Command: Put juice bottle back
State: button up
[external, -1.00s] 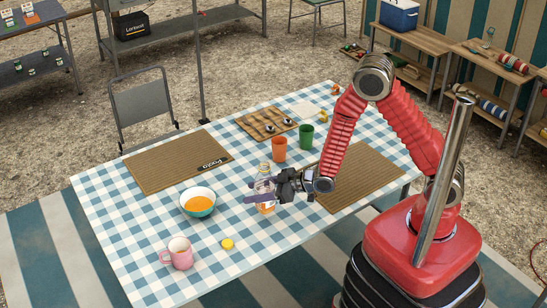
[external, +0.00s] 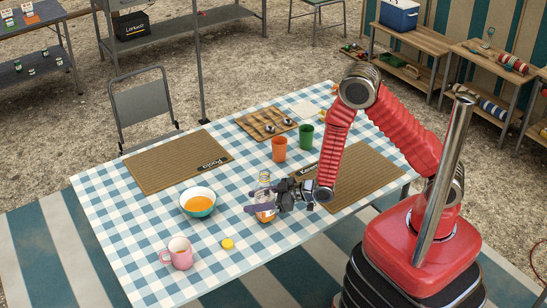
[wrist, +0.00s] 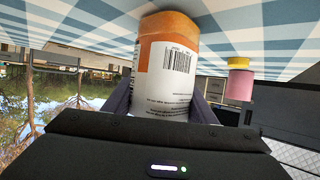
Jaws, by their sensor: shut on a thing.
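The juice bottle (external: 265,180) is clear at the top with orange juice low down. It stands roughly upright over the checked tablecloth, right of the bowl. My gripper (external: 262,208) is shut around its body from the right, hiding its middle. In the wrist view, which looks upside down, the bottle's orange and white label with a barcode (wrist: 178,65) fills the space between the dark fingers (wrist: 160,108). I cannot tell whether the bottle's base touches the table.
Orange (external: 279,150) and green (external: 306,138) cups stand behind. Brown mats (external: 165,170) lie left and right. Cloth in front is clear.

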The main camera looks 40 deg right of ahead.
aim_at(265, 196)
jog(key=o, duration=1.3)
jog(key=shift+c, duration=0.2)
jog(key=shift+r, duration=0.1)
jog(key=shift+v, duration=3.75)
